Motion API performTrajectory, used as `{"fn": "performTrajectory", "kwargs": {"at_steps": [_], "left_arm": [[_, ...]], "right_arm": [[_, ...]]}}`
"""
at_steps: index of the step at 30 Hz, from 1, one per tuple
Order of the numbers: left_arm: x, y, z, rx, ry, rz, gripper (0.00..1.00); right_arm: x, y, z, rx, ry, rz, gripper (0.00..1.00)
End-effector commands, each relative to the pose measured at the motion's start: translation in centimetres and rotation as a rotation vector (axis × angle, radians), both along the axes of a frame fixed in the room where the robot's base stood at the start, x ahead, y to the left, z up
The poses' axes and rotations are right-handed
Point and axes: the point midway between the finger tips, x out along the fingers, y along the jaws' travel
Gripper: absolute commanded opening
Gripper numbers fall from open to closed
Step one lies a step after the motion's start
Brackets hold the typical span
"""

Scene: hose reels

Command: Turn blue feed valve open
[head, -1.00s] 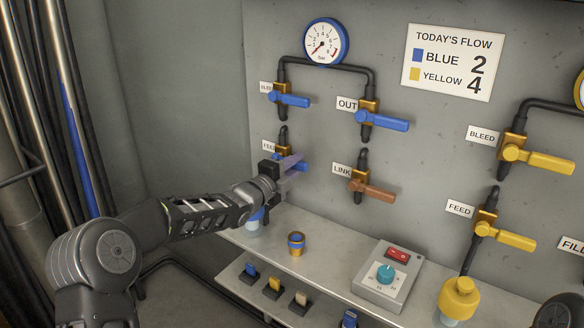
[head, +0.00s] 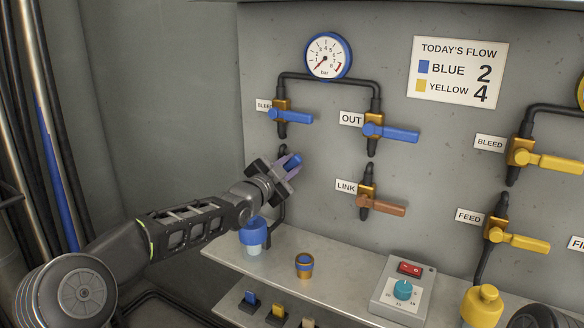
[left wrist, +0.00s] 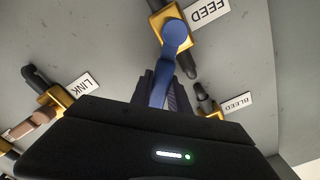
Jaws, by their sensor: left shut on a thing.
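The blue feed valve's handle (head: 292,161) shows at my left gripper (head: 283,178) in the head view, tilted up to the right. The gripper is shut on this handle and hides the valve body and its label there. My right gripper is not in view.
The blue BLEED (head: 290,115) and OUT (head: 390,132) handles point right, above the feed valve. The brown LINK handle (head: 382,205) is to its right. A gauge (head: 327,57) sits above. Below, a shelf (head: 335,285) holds a blue-capped bottle (head: 253,234) and a control box (head: 402,290).

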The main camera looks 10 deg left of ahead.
Motion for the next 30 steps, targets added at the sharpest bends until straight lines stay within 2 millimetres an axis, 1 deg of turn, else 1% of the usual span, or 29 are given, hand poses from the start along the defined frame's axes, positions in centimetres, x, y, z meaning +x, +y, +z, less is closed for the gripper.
{"fn": "performTrajectory", "kwargs": {"at_steps": [1, 9, 18, 24, 30], "left_arm": [[0.1, 0.4, 0.5, -0.042, 0.020, 0.003, 0.00], [0.7, 1.8, 1.5, -0.280, 0.113, 0.003, 0.00], [1.3, 3.4, 2.0, -0.527, 0.210, 0.003, 0.00], [1.6, 4.1, 1.9, -0.638, 0.254, 0.003, 0.00], [1.7, 4.4, 1.8, -0.695, 0.277, 0.003, 0.00]], "right_arm": [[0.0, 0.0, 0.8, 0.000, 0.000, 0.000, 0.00], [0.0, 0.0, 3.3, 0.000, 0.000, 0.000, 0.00], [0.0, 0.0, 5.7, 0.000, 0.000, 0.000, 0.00], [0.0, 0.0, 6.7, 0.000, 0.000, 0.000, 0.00], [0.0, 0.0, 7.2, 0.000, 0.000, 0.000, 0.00]]}}
